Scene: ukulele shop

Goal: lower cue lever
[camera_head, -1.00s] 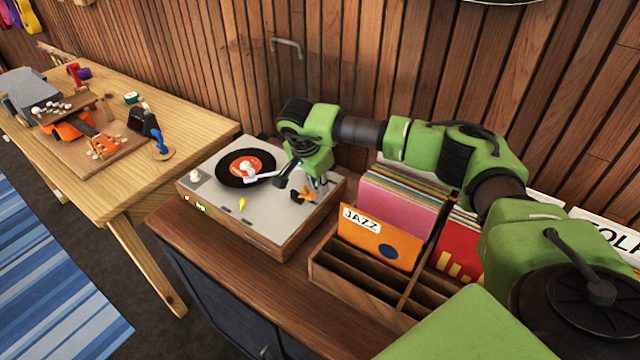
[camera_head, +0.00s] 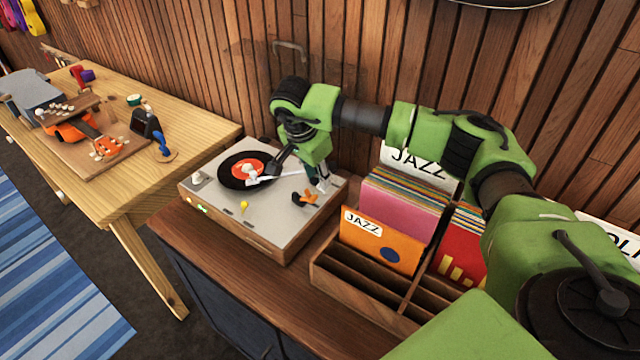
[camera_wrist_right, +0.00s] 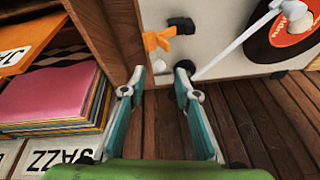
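The turntable (camera_head: 232,208) stands on the wooden cabinet, with a black record (camera_head: 236,184) with a red label on it. The cue lever, an orange part with a black end (camera_head: 305,198), sits at the deck's right side; in the right wrist view the orange lever (camera_wrist_right: 157,41) is beyond the fingertips. The white tonearm (camera_head: 278,178) reaches over the record; its tip's contact cannot be told. My right gripper (camera_head: 302,170) is above the deck's back right, also in the wrist view (camera_wrist_right: 160,72), open, with nothing held between its fingers. My left gripper is out of view.
A wooden record crate (camera_head: 350,285) with JAZZ sleeves (camera_head: 375,240) stands close right of the turntable. A slatted wall (camera_head: 210,70) rises behind. A workbench (camera_head: 190,140) with an orange ukulele (camera_head: 90,133) is at left.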

